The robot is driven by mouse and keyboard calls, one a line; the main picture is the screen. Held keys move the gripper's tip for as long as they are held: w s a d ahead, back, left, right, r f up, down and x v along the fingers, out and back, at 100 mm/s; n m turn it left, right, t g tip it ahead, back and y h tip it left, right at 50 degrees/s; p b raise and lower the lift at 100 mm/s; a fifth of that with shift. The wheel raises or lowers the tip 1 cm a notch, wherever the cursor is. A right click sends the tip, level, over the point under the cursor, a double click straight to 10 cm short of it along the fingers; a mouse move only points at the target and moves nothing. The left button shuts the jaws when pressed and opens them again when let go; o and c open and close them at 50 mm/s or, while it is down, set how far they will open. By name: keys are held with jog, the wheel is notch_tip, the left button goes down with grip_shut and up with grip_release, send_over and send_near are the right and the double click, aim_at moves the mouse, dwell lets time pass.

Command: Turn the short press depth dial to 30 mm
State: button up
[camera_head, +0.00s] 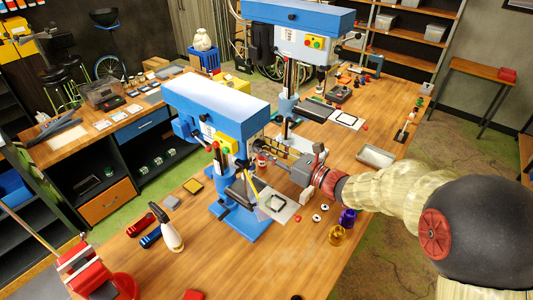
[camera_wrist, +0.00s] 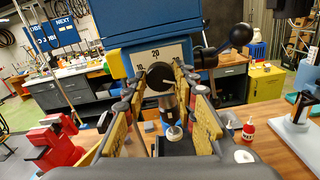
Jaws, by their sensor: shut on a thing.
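The front, shorter blue press (camera_head: 215,105) stands on the wooden bench, and its head also shows in the wrist view (camera_wrist: 150,22). The depth dial (camera_wrist: 160,76) is a round black knob on a pale scale plate (camera_wrist: 158,53) printed with 10 and 20. No 30 shows; the right finger covers part of the plate. My gripper (camera_wrist: 161,75) has its two yellow-padded fingers on either side of the knob and is shut on it. The pointer's reading is not clear. In the head view my gripper (camera_head: 259,151) reaches the press from the right, and the dial is hidden.
A black ball-ended lever (camera_wrist: 241,36) sticks out right of the dial. A second, taller blue press (camera_head: 297,25) stands behind. A red vise (camera_head: 82,268) is at the front left.

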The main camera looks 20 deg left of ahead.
jog(key=n+b, duration=0.1)
jog(key=b, duration=0.1)
jog(key=n+b, duration=0.1)
jog(key=b, duration=0.1)
jog(key=shift+f, duration=0.3)
jog(key=n+b, duration=0.8)
jog(key=b, duration=0.7)
jog(key=shift+r, duration=0.15)
jog(key=shift+r+n+b, duration=0.1)
jog(key=shift+n+b, duration=0.2)
jog(key=shift+b, duration=0.1)
jog(key=o, duration=1.1)
jog(key=shift+o, duration=0.3)
